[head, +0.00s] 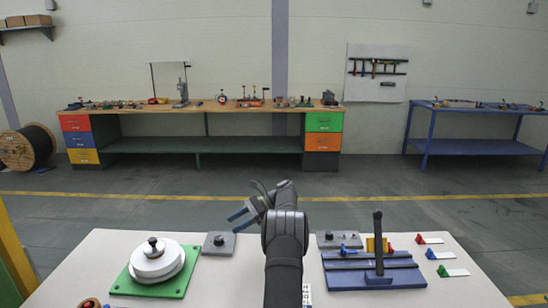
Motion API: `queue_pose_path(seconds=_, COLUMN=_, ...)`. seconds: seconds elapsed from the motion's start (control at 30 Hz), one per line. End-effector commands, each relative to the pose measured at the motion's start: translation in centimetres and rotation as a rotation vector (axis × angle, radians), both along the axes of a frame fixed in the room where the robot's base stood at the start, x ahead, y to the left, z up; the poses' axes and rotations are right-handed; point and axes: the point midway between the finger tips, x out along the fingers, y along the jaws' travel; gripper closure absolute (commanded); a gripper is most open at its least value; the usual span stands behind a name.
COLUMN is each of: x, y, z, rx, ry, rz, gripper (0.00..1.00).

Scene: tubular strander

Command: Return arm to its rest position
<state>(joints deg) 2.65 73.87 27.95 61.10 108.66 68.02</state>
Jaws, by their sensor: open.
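My arm rises from the bottom middle of the head view, over the pale table (225,285). My gripper (240,216) has blue fingertips pointing left. It is open with nothing seen between the fingers, and appears to be above the table's far edge. The arm hides the middle of the table.
Left on the table, a green plate (119,284) bears white stacked discs (157,262) with a black knob. A grey knob box (218,244) sits near the gripper. To the right are a blue fixture (375,276) with an upright black lever (378,240) and several small coloured pieces.

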Motion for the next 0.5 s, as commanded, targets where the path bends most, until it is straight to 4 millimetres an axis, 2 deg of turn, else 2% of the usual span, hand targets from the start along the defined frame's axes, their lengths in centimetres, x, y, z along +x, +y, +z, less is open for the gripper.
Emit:
queue_pose_path(seconds=0.33, x=1.6, y=5.9, z=-3.7, rx=0.000, ry=0.000, rz=0.001, gripper=0.47)
queue_pose_path(seconds=0.5, x=1.8, y=6.5, z=-6.2, rx=0.000, ry=0.003, rz=-0.002, gripper=0.47)
